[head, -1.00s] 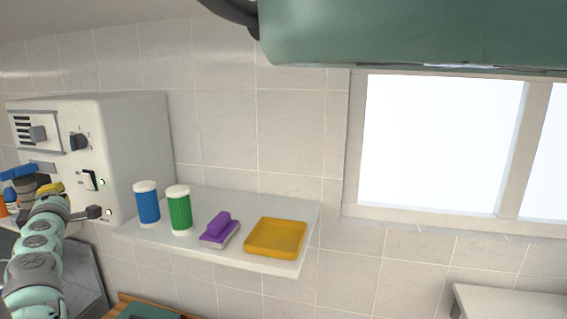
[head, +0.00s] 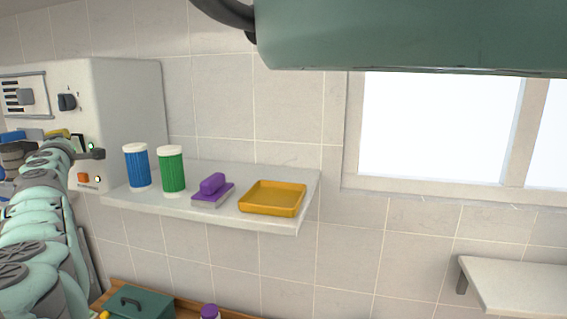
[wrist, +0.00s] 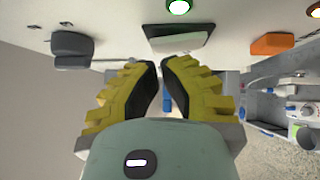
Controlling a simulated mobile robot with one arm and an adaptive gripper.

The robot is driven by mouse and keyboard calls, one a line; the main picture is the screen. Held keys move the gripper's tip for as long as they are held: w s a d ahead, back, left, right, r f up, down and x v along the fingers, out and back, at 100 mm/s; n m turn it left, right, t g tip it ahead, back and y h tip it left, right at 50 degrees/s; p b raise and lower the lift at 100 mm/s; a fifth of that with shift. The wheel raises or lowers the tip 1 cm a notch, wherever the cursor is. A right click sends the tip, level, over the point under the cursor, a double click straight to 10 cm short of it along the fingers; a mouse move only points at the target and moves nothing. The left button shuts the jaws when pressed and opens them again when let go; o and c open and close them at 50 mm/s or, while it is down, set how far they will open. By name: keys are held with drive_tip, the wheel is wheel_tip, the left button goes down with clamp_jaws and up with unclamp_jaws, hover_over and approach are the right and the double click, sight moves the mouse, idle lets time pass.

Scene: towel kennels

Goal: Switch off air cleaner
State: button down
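The air cleaner seems to be the white box (head: 125,105) on the left in the head view; I cannot read its labels. Its front has a dark knob (head: 67,102), a rocker switch beside a lit green lamp (head: 91,146), and an orange switch (head: 83,178) beside another small lit lamp. In the wrist view the rocker switch (wrist: 178,40) and the orange switch (wrist: 272,43) show close up. My gripper (wrist: 161,66) has its yellow fingertips nearly together with nothing between them, just short of the rocker. In the head view my arm partly hides it.
A white shelf (head: 225,213) right of the box holds a blue canister (head: 138,170), a green canister (head: 172,172), a purple brush (head: 212,188) and a yellow tray (head: 272,198). A green overhead body (head: 400,35) fills the top. A green box (head: 140,304) stands below.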

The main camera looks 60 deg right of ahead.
drive_tip(key=shift+w+d+b, duration=0.15)
drive_tip(key=shift+d+b, duration=0.1)
drive_tip(key=shift+b, duration=0.1)
drive_tip(key=shift+r, duration=0.1)
drive_tip(key=shift+r, duration=0.1)
